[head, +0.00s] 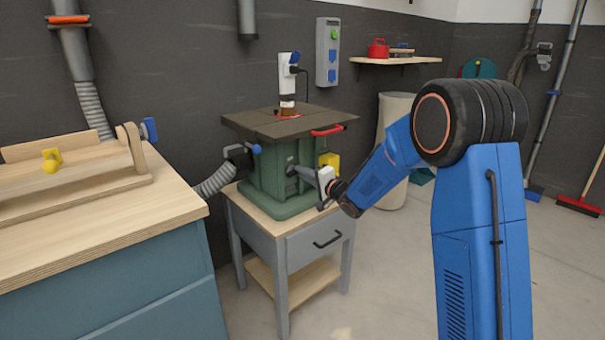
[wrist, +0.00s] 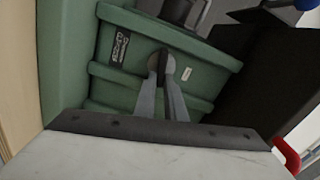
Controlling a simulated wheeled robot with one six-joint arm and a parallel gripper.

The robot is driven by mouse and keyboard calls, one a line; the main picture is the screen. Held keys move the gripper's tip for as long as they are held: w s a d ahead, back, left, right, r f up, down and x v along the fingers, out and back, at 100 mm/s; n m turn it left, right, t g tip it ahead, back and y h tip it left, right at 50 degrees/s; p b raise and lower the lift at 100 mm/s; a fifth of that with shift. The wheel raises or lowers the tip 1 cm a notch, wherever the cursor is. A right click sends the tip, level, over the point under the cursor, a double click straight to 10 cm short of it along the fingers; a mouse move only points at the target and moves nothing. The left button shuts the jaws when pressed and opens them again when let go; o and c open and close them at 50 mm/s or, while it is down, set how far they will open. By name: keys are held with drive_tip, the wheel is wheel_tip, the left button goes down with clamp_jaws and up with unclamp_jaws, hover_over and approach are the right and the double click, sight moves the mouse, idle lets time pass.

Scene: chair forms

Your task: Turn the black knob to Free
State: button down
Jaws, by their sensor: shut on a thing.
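The black knob (wrist: 158,61) sits on the side of a green machine body (wrist: 115,93) in the wrist view. My gripper (wrist: 164,68) reaches it, with its two grey fingers closed on the knob from either side. The fingers cover part of the knob. Small labels (wrist: 121,45) are on the green face beside the knob, too small to read. In the head view my gripper (head: 296,171) is against the front side of the green machine (head: 270,172), and the knob is hidden there. I cannot tell which setting the knob points to.
The machine stands on a small grey table with a drawer (head: 320,238). A grey hose (head: 215,181) joins its left side. A red handle (head: 327,130) sticks out under its dark top. A wooden workbench (head: 100,215) stands at the left. Floor at the right is mostly clear.

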drive_tip(key=shift+d+f+m, duration=0.1)
drive_tip(key=shift+f+m, duration=0.15)
drive_tip(key=shift+m, duration=0.95)
drive_tip(key=c, duration=1.8)
unclamp_jaws()
drive_tip(key=v, duration=1.7)
drive_tip(key=shift+s+d, duration=0.15)
